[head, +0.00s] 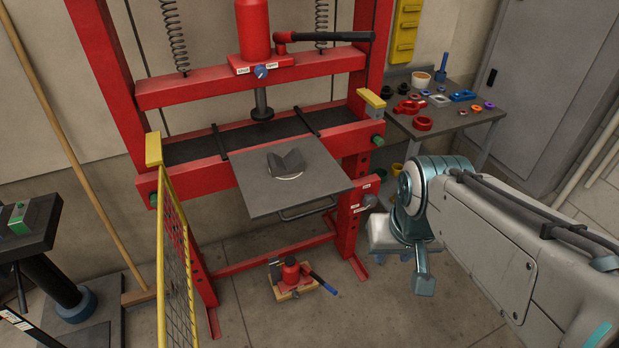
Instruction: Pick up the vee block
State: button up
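The vee block (286,164) is a small dark grey block with a V-shaped notch. It sits on a square grey plate (262,198) at the front of the red press, on or beside a pale round piece that shows at its lower edge. My gripper (423,284) hangs at the end of my arm, to the right of the press and well apart from the vee block. Its fingers are not clear enough to show whether they are open or shut. Nothing can be seen held in it.
The red press frame (110,77) stands around the plate, with its ram (262,104) above and behind the vee block. A yellow mesh guard (176,265) stands at the front left. A bench (447,121) with several parts is behind right.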

aim_at(293, 162)
jog(key=u, duration=0.3)
jog(key=i, duration=0.85)
jog(key=z, duration=0.1)
